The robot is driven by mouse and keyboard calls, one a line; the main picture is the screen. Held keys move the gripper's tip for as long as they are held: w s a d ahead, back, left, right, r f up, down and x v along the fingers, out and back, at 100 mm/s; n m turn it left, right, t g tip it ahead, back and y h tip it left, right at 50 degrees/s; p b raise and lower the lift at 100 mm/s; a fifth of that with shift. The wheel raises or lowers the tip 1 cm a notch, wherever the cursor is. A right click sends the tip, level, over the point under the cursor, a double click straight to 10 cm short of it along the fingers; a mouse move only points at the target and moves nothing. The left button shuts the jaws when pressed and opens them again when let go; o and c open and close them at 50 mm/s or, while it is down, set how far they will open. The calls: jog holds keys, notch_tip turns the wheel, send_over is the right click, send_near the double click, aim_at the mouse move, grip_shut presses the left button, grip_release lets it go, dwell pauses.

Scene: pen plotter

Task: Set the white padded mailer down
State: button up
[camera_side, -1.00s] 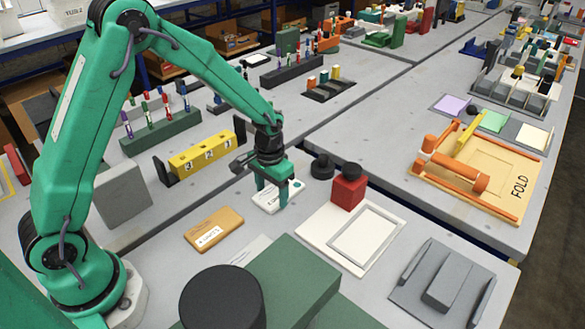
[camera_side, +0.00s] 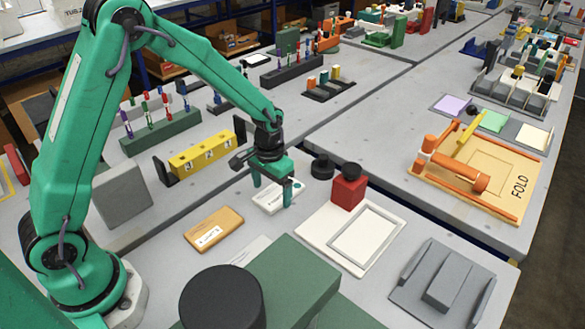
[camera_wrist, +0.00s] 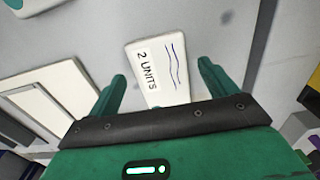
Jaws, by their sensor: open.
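The white padded mailer (camera_side: 273,203) lies flat on the grey table under my gripper in the side view. In the wrist view the mailer (camera_wrist: 160,85) shows a "2 UNITS" label and blue wavy lines, and its near end is hidden behind the dark gripper edge. My green gripper (camera_side: 273,188) is open, one finger toward each side of the mailer. In the wrist view a gap shows between the mailer and the gripper's (camera_wrist: 163,85) right finger; the left finger is also apart from it.
A tan mailer (camera_side: 213,229) with a white label lies to the left. A white framed pad (camera_side: 312,229) and a red block with a black knob (camera_side: 348,190) stand to the right. A yellow holder (camera_side: 202,156) is behind, and a dark green box (camera_side: 290,278) is in front.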

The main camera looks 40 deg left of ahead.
aim_at(272, 196)
notch_tip(272, 196, up, 11)
dwell(0.5)
jog(key=shift+r, duration=0.1)
dwell(0.4)
jog(key=s+a+r+t, duration=0.1)
jog(key=s+r+t, duration=0.1)
jog(key=s+r, duration=0.4)
jog(key=s+a+r+t, duration=0.2)
jog(key=s+r, duration=0.3)
jog(key=s, duration=1)
jog(key=shift+a+r+t, duration=0.25)
jog(key=shift+r+t, duration=0.15)
jog(key=shift+t, duration=0.4)
